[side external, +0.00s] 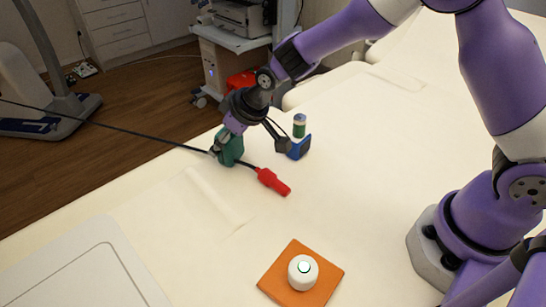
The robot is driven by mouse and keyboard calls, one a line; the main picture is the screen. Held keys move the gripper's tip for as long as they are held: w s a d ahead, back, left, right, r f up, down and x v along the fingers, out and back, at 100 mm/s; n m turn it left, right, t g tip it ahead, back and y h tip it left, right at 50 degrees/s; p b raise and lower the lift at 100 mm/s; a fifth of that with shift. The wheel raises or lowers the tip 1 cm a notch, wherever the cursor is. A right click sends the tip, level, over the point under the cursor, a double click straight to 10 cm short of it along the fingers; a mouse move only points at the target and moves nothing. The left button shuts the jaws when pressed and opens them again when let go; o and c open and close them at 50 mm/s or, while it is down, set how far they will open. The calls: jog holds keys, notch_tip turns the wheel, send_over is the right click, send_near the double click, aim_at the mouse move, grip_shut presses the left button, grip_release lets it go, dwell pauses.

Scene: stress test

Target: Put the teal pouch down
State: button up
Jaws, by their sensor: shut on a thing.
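The teal pouch (232,151) is at the end of my gripper (224,146), near the far edge of the white-covered table. My gripper points down and is shut on the pouch. The pouch hangs at or just above the table surface; I cannot tell whether it touches. Parts of the pouch are hidden by the fingers.
A black cord (120,134) runs from the left edge past the pouch to a red handle (272,181). A green container (299,125) and a blue block (299,147) stand right of my gripper. A white button (303,272) sits on an orange pad (282,261). The table's middle is clear.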

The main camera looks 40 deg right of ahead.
jog(key=o, duration=1.1)
jog(key=shift+f, duration=0.1)
jog(key=shift+o, duration=0.2)
jog(key=shift+r, duration=0.35)
jog(key=v, duration=1.1)
jog(key=s+d+r+m+h, duration=0.1)
jog(key=s+d+r+m, duration=0.1)
jog(key=s+d, duration=0.3)
jog(key=s+d+r+m+h, duration=0.1)
jog(key=s+d, duration=0.5)
jog(key=s, duration=0.6)
jog(key=shift+s+r+m+g, duration=0.3)
jog(key=shift+r+m, duration=0.4)
jog(key=shift+r, duration=0.15)
